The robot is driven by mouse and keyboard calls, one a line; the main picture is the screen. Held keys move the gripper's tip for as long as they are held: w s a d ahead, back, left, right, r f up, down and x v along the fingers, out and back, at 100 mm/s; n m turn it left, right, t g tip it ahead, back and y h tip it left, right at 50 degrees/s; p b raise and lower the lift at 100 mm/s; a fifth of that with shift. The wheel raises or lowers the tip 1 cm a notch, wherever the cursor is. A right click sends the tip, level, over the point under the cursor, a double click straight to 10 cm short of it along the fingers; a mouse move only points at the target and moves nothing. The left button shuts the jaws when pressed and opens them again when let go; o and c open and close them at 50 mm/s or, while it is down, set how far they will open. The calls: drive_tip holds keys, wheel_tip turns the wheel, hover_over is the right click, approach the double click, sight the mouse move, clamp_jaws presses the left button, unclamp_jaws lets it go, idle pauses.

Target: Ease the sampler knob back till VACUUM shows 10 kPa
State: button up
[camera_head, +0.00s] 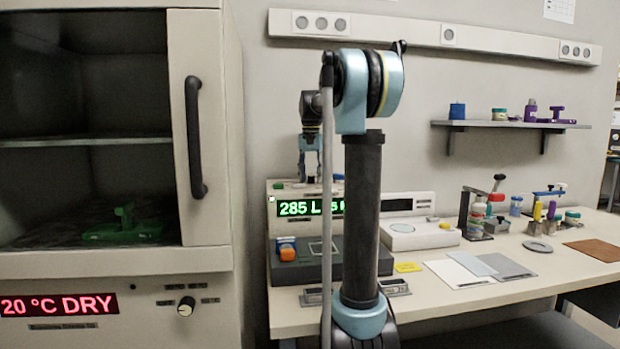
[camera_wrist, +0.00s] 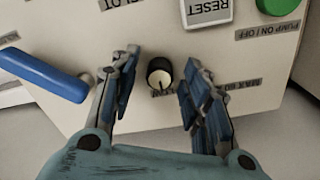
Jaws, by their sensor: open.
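A small black knob with a pale face (camera_wrist: 160,73) shows in the wrist view on a cream panel. Its label is partly covered; I cannot confirm it names the sampler. My gripper (camera_wrist: 160,64) is open, one finger on each side of the knob, with gaps visible on both sides. In the head view my gripper (camera_head: 311,160) points down over the cream bench instrument. Its green display (camera_head: 297,208) reads "285 L" and more, partly hidden by my arm. No VACUUM figure is readable. The knob cannot be made out in the head view.
In the wrist view a grey RESET button (camera_wrist: 207,10), a green button (camera_wrist: 279,5) by a PUMP ON / OFF label, and a blue lever (camera_wrist: 42,74) surround the knob. An oven-like cabinet (camera_head: 208,275) stands left. Bench items lie right of my arm.

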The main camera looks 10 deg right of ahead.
clamp_jaws()
drive_tip(key=shift+n, duration=0.7)
unclamp_jaws()
drive_tip(key=shift+r, duration=0.15)
wheel_tip(320, 180, up, 12)
idle(0.4)
